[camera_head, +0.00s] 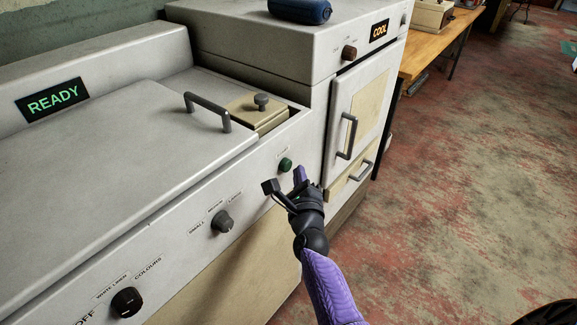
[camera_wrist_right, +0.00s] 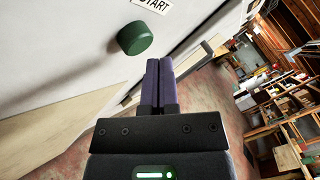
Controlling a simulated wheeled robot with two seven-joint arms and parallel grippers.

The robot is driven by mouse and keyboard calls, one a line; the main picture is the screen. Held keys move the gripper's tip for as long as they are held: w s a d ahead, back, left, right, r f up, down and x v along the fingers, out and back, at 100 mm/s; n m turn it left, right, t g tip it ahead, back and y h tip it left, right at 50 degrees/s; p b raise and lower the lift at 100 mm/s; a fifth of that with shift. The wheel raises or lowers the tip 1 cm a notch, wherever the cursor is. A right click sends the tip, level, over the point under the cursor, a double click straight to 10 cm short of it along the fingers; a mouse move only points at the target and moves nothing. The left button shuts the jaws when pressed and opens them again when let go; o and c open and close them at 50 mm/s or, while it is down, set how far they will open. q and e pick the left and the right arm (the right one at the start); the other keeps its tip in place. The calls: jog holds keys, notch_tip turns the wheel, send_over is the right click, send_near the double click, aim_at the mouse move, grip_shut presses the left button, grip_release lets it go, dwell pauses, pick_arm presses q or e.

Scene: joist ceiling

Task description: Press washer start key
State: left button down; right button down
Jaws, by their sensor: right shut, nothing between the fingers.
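The washer (camera_head: 110,120) is a white machine on the left, with a lit READY display (camera_head: 52,99). Its green round start key (camera_head: 285,164) sits on the front panel near the right end. In the right wrist view the green key (camera_wrist_right: 135,38) stands out from the panel below a START label (camera_wrist_right: 152,4). My right gripper (camera_head: 299,174) is shut and empty, just right of and below the key. Its purple fingers (camera_wrist_right: 159,82) are together in the wrist view, to the right of the key and apart from it in the picture. My left gripper is not in view.
A white cabinet (camera_head: 330,60) with a COOL display and handles stands to the right. A wooden bench (camera_head: 440,45) is beyond. The red worn floor (camera_head: 470,180) at right is clear.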

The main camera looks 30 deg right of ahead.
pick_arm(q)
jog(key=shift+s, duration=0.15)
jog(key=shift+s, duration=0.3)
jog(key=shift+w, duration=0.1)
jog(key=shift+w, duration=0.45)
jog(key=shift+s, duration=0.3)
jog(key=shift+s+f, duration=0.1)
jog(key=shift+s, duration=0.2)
pick_arm(e)
jog(key=shift+w+a, duration=0.15)
jog(key=shift+w, duration=0.25)
